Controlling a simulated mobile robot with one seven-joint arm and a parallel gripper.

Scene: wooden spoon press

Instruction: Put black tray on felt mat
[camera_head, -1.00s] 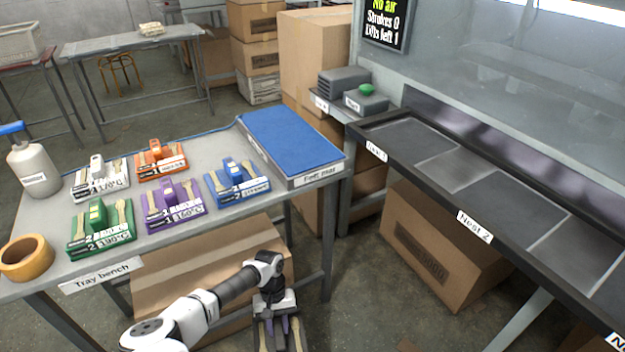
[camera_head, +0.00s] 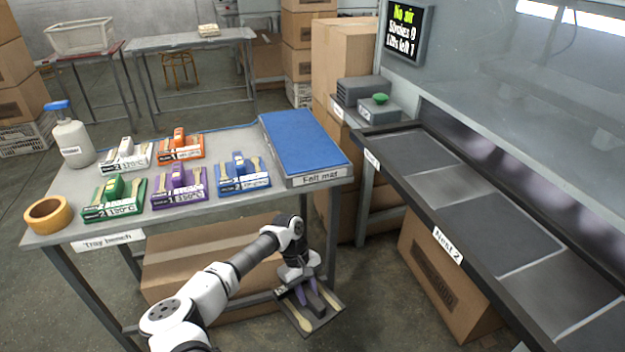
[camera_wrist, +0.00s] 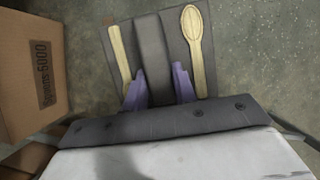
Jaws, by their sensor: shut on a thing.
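My gripper (camera_head: 306,289) is low in front of the tray bench, below the bench top. Its purple fingers are shut on the raised middle grip of the black tray (camera_head: 322,318). In the wrist view, the gripper (camera_wrist: 160,84) straddles the grip of the black tray (camera_wrist: 174,30), with a wooden spoon (camera_wrist: 195,45) on one side and another light wooden piece on the other. The felt mat (camera_head: 300,138) is a blue pad at the right end of the bench top. It is bare. The tray hangs in front of and below it.
The tray bench (camera_head: 120,240) holds white, orange, green, purple and blue trays, a tape roll (camera_head: 48,214) and a bottle (camera_head: 72,142). The press bed with the Nest 2 label (camera_head: 447,245) stands at right. Cardboard boxes sit under the bench and press.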

